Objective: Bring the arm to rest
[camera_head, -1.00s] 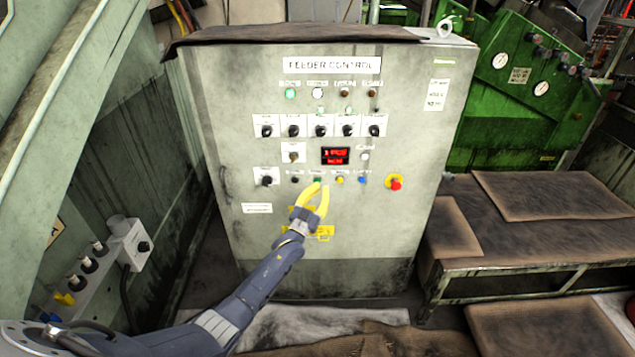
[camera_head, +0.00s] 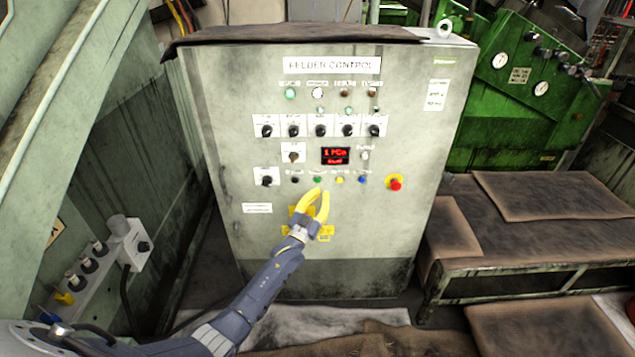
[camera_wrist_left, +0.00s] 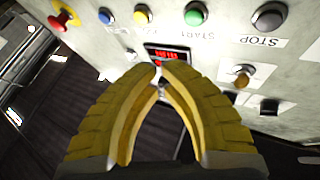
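My left gripper (camera_head: 322,192) has yellow fingers and stands in front of the lower middle of the grey feeder control cabinet (camera_head: 335,110). Its fingertips are just below the row of push buttons, apart from the green button (camera_head: 317,180). In the left wrist view the fingers (camera_wrist_left: 161,68) curve together and their tips appear to meet, with nothing held. The red display (camera_head: 335,155) is lit and also shows behind the fingertips in the left wrist view (camera_wrist_left: 168,55). My right gripper is not in view.
A red emergency stop knob (camera_head: 395,183) is right of the buttons. Selector switches (camera_head: 320,130) line the panel above. A bench with brown mats (camera_head: 550,225) stands at right, and a green machine (camera_head: 510,85) behind it. A grey switch box (camera_head: 130,245) is at left.

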